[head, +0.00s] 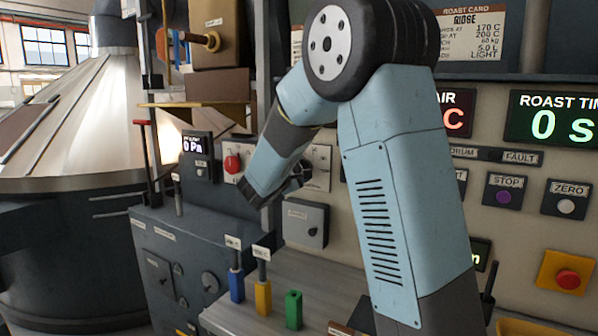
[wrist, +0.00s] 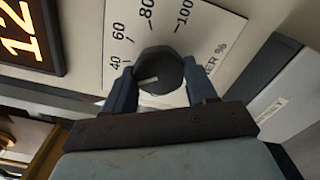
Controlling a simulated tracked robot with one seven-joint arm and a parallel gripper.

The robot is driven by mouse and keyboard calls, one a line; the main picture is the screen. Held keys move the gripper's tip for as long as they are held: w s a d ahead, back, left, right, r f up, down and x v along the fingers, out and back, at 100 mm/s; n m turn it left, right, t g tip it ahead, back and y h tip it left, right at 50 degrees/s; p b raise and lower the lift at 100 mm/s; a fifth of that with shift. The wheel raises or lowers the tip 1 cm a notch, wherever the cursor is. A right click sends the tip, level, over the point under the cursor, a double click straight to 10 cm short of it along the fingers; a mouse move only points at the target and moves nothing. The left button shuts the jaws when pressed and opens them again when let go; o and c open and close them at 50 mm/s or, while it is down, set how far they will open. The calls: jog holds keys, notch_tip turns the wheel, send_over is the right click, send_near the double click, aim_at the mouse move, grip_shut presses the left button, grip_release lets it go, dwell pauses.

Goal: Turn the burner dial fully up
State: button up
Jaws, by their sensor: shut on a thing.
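The burner dial (wrist: 158,70) is a dark round knob on a pale scale plate (wrist: 215,30) in the wrist view. The scale shows 40, 60, 80 and 100 with a partly hidden "%" label. The knob's white pointer line points left in the picture, toward the 40 end and well away from 100. My gripper (wrist: 162,84) has one blue-grey finger on each side of the knob and is shut on it. In the head view my gripper (head: 297,174) is at the panel, and my arm hides part of the plate (head: 319,180).
A grey box (wrist: 290,95) juts from the panel beside my gripper. An orange-digit display (wrist: 28,32) is at upper left. In the head view, blue (head: 236,285), yellow (head: 263,297) and green (head: 293,310) blocks stand on the ledge below. A red knob (head: 232,164) is left of my gripper.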

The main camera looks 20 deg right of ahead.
jog(key=m, duration=2.7)
jog(key=shift+s+d, duration=0.15)
jog(key=shift+d, duration=0.05)
jog(key=shift+m, duration=0.3)
jog(key=o, duration=1)
jog(key=shift+r, duration=0.1)
jog(key=shift+o, duration=0.2)
jog(key=shift+a, duration=0.1)
jog(key=v, duration=1.3)
jog(key=shift+s+a, duration=0.2)
jog(key=shift+a, duration=0.05)
